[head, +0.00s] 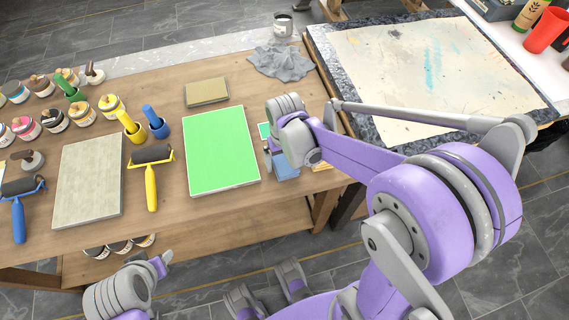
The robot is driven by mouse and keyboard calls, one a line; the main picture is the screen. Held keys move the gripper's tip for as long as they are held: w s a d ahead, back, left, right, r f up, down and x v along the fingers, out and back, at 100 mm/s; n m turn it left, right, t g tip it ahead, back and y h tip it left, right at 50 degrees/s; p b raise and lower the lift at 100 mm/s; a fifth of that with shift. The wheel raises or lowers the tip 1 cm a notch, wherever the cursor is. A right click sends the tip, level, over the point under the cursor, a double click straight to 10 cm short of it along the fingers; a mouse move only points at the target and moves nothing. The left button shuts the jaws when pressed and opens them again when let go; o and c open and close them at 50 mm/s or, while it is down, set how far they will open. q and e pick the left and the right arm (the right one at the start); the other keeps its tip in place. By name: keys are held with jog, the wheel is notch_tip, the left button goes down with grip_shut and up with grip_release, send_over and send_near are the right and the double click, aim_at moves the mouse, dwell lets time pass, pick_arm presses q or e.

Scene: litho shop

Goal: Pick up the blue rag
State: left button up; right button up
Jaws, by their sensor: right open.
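A small blue piece that looks like the blue rag (286,166) lies near the front edge of the wooden table, right of the bright green board. My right gripper (274,147) is just above and beside it, pointing down, and hides part of it. The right gripper is open; I cannot tell whether it touches the rag. My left gripper (160,264) is low in the picture, in front of the table edge, and its fingers do not show clearly.
The green board (222,150) lies left of the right gripper. A crumpled grey cloth (281,62) lies at the back near a grey can (283,26). Rollers, a grey slab (90,180) and several ink jars fill the left. A stained sheet (430,70) covers the right table.

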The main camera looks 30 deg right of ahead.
aim_at(284, 162)
jog(key=shift+f, duration=0.1)
jog(key=shift+c, duration=0.3)
jog(key=c, duration=1.1)
notch_tip(284, 162, up, 10)
jog(key=p, duration=0.1)
jog(key=shift+p, duration=0.3)
